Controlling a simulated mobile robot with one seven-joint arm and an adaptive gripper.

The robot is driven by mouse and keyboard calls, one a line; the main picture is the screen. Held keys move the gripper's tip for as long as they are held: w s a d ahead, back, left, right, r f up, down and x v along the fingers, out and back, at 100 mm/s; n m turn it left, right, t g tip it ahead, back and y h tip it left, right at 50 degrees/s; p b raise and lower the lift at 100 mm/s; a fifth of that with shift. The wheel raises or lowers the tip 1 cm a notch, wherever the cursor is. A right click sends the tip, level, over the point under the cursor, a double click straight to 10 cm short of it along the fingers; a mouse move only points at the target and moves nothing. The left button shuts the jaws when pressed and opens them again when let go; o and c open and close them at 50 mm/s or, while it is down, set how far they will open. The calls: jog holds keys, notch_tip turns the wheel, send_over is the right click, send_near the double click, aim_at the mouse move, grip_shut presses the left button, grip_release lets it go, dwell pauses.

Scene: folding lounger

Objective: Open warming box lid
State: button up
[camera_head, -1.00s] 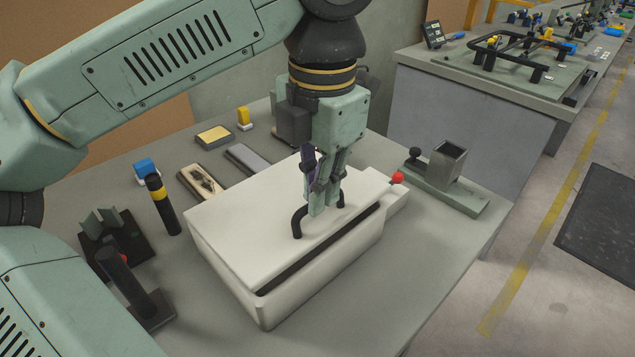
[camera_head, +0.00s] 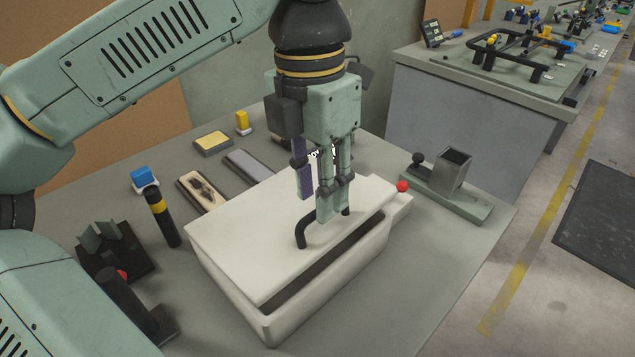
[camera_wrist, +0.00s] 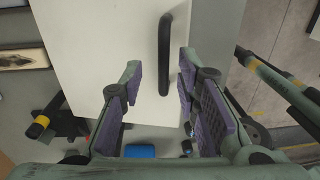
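The warming box is a white box (camera_head: 330,290) on the grey bench. Its flat white lid (camera_head: 245,237) lies over it, with a dark gap along the front right side. A black bar handle (camera_head: 301,232) stands on the lid near that side; it also shows in the wrist view (camera_wrist: 165,50). My gripper (camera_head: 320,207) points down at the handle with its fingers apart. In the wrist view my gripper (camera_wrist: 160,68) is open, and the handle appears between the two fingertips, with visible space on both sides. The far end of the handle is partly hidden by a finger in the head view.
A red knob (camera_head: 403,187) sits at the box's right end. A fixture with an open square cup (camera_head: 453,170) stands to the right. A black cylinder with a yellow band (camera_head: 160,212) and dark stands (camera_head: 120,290) are at left. Small blocks lie behind the box.

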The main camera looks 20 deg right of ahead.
jog(key=shift+r, duration=0.1)
notch_tip(320, 180, up, 7)
jog(key=shift+w+r, duration=0.15)
jog(key=shift+w, duration=0.1)
jog(key=shift+a, duration=0.1)
